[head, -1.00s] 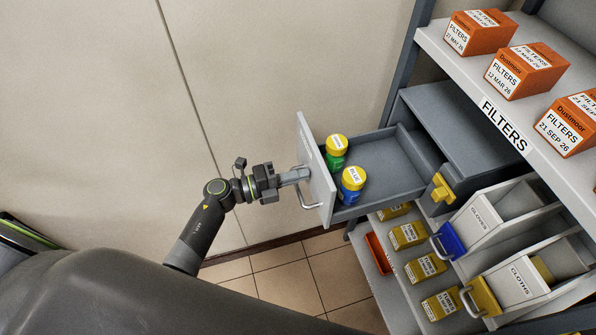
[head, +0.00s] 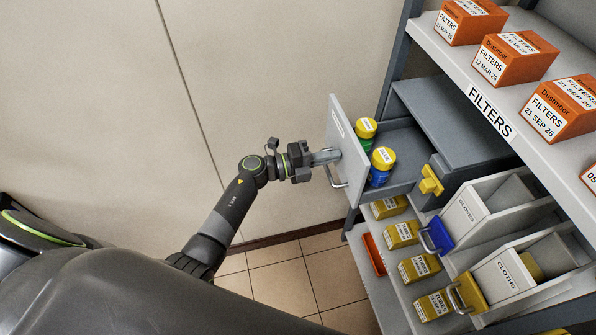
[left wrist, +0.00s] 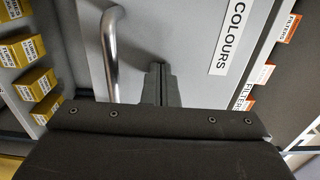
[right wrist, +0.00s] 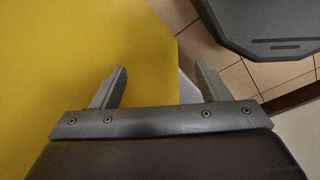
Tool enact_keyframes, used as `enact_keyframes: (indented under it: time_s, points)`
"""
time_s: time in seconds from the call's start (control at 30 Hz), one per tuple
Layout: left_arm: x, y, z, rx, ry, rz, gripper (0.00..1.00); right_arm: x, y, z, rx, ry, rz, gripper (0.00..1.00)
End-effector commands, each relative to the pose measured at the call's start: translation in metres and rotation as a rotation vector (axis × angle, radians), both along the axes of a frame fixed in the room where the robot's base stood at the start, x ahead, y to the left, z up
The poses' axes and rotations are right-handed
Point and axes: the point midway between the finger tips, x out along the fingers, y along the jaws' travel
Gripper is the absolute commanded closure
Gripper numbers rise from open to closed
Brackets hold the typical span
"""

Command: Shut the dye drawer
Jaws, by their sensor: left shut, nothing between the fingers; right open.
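The dye drawer (head: 352,150) is partly open and sticks out from its grey cabinet. Its light front, with a metal bar handle (head: 336,178), faces my left arm. In the left wrist view the front (left wrist: 190,60) carries a COLOURS label (left wrist: 230,38), with the handle (left wrist: 112,55) to the left. A green bottle (head: 365,133) and a blue bottle (head: 381,165), both yellow-capped, stand in the drawer. My left gripper (head: 330,156) is shut and empty, its tips at the drawer front beside the handle. My right gripper (right wrist: 160,85) is open and empty, before a yellow surface.
A yellow latch-like piece (head: 430,181) sits on the cabinet right of the drawer. Below are white bins labelled GLOVES (head: 468,212) and CLOTHS (head: 503,275), and several yellow boxes (head: 402,234). Orange filter boxes (head: 515,58) stand on the upper shelf. Left of the drawer is bare wall.

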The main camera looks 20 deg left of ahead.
Motion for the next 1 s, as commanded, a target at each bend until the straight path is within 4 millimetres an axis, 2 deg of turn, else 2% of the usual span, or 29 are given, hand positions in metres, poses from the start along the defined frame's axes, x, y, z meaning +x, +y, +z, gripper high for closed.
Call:
enact_keyframes:
  time_s: [0.03,0.23,0.5,0.7,1.0]
  points:
    - [0.008,-0.012,0.0,-0.006,-0.003,-0.003,1.0,0.0,-0.003,-0.004,-0.004,0.0,0.002,0.31]
    - [0.037,-0.056,-0.001,-0.004,-0.003,-0.003,1.0,0.002,-0.008,-0.015,-0.01,-0.002,0.003,0.31]
    - [0.069,-0.104,-0.002,-0.002,-0.002,-0.003,1.0,0.003,0.012,-0.034,0.014,-0.004,-0.003,0.31]
    - [0.083,-0.124,-0.001,-0.001,-0.001,-0.002,1.0,0.003,0.011,-0.042,0.013,-0.004,-0.003,0.31]
    - [0.09,-0.134,0.001,0.0,-0.001,0.0,1.0,0.002,0.004,-0.045,0.005,-0.002,-0.001,0.31]
